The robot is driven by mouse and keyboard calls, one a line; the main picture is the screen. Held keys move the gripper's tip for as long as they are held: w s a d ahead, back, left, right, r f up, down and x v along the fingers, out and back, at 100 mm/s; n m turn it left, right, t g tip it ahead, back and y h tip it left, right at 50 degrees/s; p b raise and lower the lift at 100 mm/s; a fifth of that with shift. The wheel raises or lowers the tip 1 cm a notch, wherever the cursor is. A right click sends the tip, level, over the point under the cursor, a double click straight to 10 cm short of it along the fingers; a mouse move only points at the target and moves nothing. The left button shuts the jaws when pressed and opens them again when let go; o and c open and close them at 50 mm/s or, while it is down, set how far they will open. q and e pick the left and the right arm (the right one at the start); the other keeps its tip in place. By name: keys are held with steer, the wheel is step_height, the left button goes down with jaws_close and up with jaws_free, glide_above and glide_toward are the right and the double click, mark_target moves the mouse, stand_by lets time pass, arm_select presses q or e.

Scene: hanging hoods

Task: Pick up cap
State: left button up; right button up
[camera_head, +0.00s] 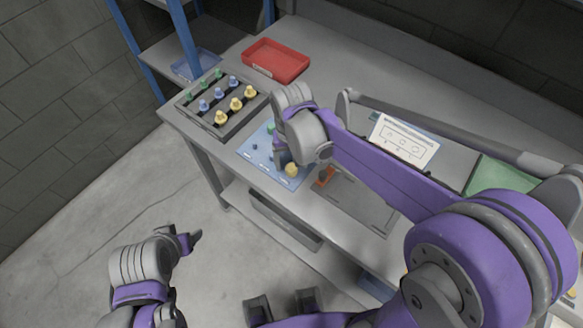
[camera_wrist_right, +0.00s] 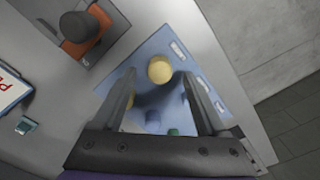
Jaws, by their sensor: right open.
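A yellow cap (camera_head: 291,170) stands on the light blue mat (camera_head: 247,151) at the table's front edge. In the right wrist view the cap (camera_wrist_right: 160,70) appears between the tips of my open right gripper (camera_wrist_right: 160,74), with no visible contact. In the head view my right gripper (camera_head: 280,158) points down over the mat, beside the yellow cap. A small blue cap (camera_head: 254,147) and a green one (camera_head: 270,128) are also on the mat. My left gripper (camera_head: 188,243) is out over the floor, away from the table; its jaw opening is unclear.
A dark rack (camera_head: 225,132) holds several green, blue and yellow caps. A red tray (camera_head: 275,60) lies behind it. An orange item with a dark knob (camera_wrist_right: 81,27) sits in a grey tray beside the mat. A white sign (camera_head: 404,141) stands farther right.

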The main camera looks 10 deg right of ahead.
step_height(320, 180, down, 2)
steer(key=shift+c, duration=0.2)
jaws_close()
steer(key=shift+r, duration=0.1)
stand_by(0.3)
